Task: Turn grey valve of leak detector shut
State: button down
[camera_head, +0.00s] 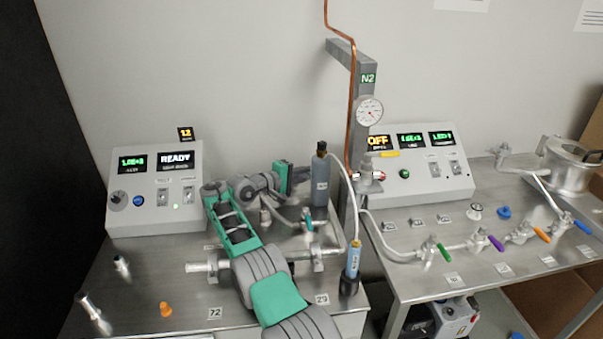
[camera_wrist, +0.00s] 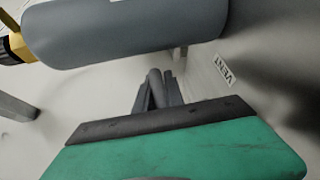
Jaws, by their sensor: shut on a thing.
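My gripper (camera_wrist: 158,88) is shut on a slim grey piece in the wrist view, which looks like the handle of the grey valve (camera_wrist: 155,78). The fingers hide much of it, so its angle and the valve body cannot be made out. In the head view my gripper (camera_head: 298,175) is at the end of my teal and grey arm, just left of a dark grey bottle, and the grey valve cannot be made out there. The leak detector console (camera_head: 155,190) stands on the left with lit displays, one reading READY.
The dark grey bottle (camera_head: 320,182) is close to my gripper and also spans the top of the wrist view (camera_wrist: 120,30). A VENT label (camera_wrist: 225,70) lies nearby.

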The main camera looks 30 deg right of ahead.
jog(key=shift+s, duration=0.1)
dwell(0.3)
jog(key=c, duration=1.4)
grip_release()
jog(key=shift+s, duration=0.15)
jog(key=shift+c, duration=0.2)
jog(key=shift+w+a, duration=0.1)
jog(key=shift+w, duration=0.1)
